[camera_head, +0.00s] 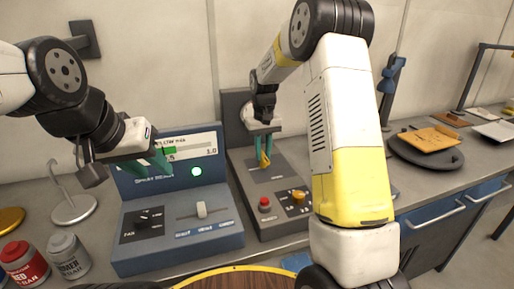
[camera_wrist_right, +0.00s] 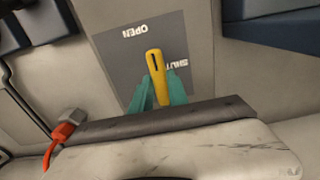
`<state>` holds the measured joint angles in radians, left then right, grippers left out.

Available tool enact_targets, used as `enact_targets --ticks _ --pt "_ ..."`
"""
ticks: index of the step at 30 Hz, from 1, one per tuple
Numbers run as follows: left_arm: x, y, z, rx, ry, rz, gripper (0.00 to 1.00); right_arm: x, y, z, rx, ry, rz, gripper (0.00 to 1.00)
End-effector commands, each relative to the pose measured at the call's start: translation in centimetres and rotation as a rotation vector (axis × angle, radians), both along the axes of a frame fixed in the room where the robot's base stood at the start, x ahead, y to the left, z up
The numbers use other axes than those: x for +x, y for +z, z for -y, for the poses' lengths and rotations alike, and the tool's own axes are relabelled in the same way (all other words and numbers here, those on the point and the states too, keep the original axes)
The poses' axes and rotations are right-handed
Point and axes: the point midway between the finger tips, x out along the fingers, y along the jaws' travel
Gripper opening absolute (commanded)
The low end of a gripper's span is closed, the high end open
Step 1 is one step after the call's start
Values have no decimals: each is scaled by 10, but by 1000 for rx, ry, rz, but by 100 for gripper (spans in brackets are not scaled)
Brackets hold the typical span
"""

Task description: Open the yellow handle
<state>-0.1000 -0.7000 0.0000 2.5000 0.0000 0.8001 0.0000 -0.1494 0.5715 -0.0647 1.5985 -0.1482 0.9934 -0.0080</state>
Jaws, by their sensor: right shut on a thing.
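The yellow handle (camera_head: 264,160) is on a dark plate on the grey control box (camera_head: 235,170), in the middle of the head view. My right gripper (camera_head: 263,152) reaches down to it with teal fingers, one on each side, shut on it. In the right wrist view the yellow handle (camera_wrist_right: 156,75) stands between the teal fingers (camera_wrist_right: 158,90). The plate (camera_wrist_right: 125,60) carries the words OPEN and SHUT, seen upside down; the handle lies by SHUT and partly covers it. My left gripper (camera_head: 155,163) is in front of the blue panel; its opening is unclear.
The blue console (camera_head: 180,230) with a slider and knob stands left of the grey box. A red button (camera_head: 264,203) and yellow knob (camera_head: 299,195) sit on the box's front. Cans (camera_head: 25,262) stand at the lower left. A round dark plate (camera_head: 425,155) lies on the right.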

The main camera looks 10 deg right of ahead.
Motion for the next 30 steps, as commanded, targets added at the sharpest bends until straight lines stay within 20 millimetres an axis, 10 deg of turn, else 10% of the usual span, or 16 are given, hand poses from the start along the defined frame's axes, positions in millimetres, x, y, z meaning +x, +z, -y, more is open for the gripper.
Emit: enact_targets --ticks 16,17,20,30 --pt "0 0 0 0 0 0 36 1 1 0 0 25 5 0" --pt "0 0 0 0 0 0 36 1 1 0 0 25 5 24" --pt "0 0 0 0 0 0 36 1 1 0 0 25 4 42" --pt "0 0 0 0 0 0 36 1 3 0 -1 23 2 42"
